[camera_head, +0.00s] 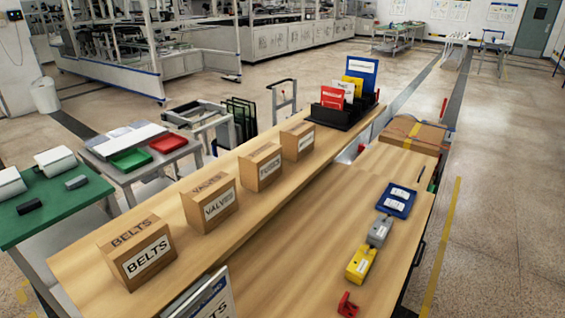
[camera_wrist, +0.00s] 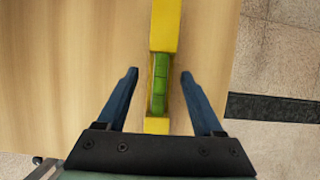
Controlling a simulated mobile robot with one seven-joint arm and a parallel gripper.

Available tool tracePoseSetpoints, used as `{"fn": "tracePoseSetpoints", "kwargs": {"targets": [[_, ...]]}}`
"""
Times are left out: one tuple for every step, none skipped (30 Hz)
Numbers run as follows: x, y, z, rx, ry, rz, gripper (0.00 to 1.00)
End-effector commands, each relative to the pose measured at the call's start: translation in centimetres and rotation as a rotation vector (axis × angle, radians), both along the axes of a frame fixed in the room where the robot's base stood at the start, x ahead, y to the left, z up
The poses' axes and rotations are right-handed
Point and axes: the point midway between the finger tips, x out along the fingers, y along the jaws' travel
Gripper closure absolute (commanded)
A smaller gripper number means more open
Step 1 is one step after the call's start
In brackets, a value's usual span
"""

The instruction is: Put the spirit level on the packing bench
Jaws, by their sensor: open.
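The spirit level (camera_wrist: 165,28) is a yellow bar with a green middle part, seen in the wrist view over a light wooden top (camera_wrist: 75,60). My gripper (camera_wrist: 159,75) is open. Its two blue fingers stand on either side of the level, with a gap on both sides. The near end of the level is hidden behind the gripper body. In the head view I cannot make out the level, and my gripper does not show. A long wooden bench (camera_head: 285,210) fills the middle there; I cannot tell whether it is the packing bench.
Several cardboard boxes (camera_head: 138,256) and a black file rack (camera_head: 342,112) stand along the bench. A yellow case (camera_head: 361,264), grey case (camera_head: 379,231), blue tray (camera_head: 396,200) and red item (camera_head: 347,305) line its right side. A green-topped table (camera_head: 50,205) stands at left. Open floor lies right.

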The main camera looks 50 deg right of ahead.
Motion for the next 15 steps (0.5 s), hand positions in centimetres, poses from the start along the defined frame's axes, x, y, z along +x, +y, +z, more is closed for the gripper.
{"fn": "tracePoseSetpoints", "kwargs": {"targets": [[0.0, 0.1, 0.3, 0.000, -0.001, 0.000, 0.32], [0.0, 0.1, 0.5, -0.001, -0.001, 0.000, 0.32], [0.0, 0.3, 0.8, -0.001, -0.002, 0.002, 0.32], [0.0, 0.4, 1.2, -0.001, -0.002, 0.002, 0.32], [0.0, 0.6, 1.6, -0.001, -0.002, 0.003, 0.32], [0.0, 0.9, 2.2, -0.001, -0.001, 0.003, 0.32], [0.0, 1.1, 2.7, -0.001, -0.003, 0.003, 0.32], [-0.1, 1.3, 3.2, -0.001, -0.002, 0.003, 0.32], [0.0, 1.6, 4.1, -0.002, -0.003, 0.003, 0.32], [0.0, 1.9, 4.7, -0.002, -0.004, 0.004, 0.32], [0.0, 2.1, 5.3, -0.001, -0.003, 0.003, 0.32], [-0.1, 2.5, 6.0, -0.001, -0.003, 0.003, 0.32], [-0.1, 2.7, 6.6, -0.001, -0.003, 0.003, 0.32], [-0.1, 2.9, 7.2, -0.001, -0.003, 0.003, 0.32], [-0.2, 3.2, 7.9, -0.001, -0.003, 0.002, 0.32]]}}
